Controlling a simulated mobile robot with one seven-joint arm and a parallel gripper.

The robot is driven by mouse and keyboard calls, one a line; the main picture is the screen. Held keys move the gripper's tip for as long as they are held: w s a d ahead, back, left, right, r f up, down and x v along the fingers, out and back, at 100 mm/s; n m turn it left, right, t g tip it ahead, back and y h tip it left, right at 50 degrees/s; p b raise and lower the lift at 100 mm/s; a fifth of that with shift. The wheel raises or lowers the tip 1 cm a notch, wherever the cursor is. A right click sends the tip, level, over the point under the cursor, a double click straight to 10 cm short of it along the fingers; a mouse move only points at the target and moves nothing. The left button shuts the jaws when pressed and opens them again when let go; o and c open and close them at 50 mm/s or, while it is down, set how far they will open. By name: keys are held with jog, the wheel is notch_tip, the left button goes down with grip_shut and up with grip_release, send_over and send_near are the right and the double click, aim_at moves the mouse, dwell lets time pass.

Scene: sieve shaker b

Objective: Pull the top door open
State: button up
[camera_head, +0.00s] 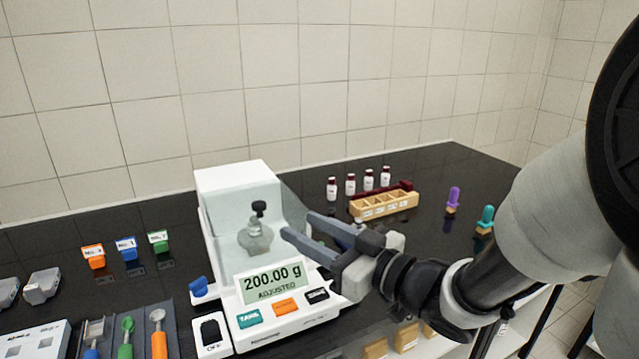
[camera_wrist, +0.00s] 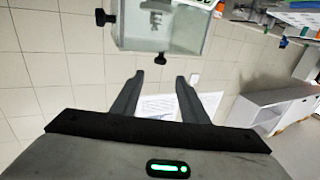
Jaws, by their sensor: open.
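The balance (camera_head: 232,178) is a white unit with a clear glass chamber and a display reading 200.00 g. A glass flask (camera_head: 254,238) shows inside the chamber. A black knob (camera_head: 259,208) shows above the flask; I cannot tell whether it belongs to the top door or to the flask. In the wrist view the glass chamber (camera_wrist: 190,30) has one black knob (camera_wrist: 160,58) at its lower edge and another (camera_wrist: 101,18) at its left. My gripper (camera_head: 301,226) is open and empty, to the right of the chamber's front. Its fingertips (camera_wrist: 159,77) are apart, below the lower knob in the picture.
Small dark-capped bottles (camera_head: 350,184) and a wooden rack (camera_head: 384,204) stand behind my gripper. Coloured labelled blocks (camera_head: 126,249) stand left of the balance, with spoons in a tray (camera_head: 157,325) in front. The black counter (camera_head: 50,240) has bare patches. A tiled wall stands behind.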

aim_at(264, 207)
jog(key=x, duration=1.3)
jog(key=shift+w+a+f, duration=0.1)
jog(key=shift+a, duration=0.1)
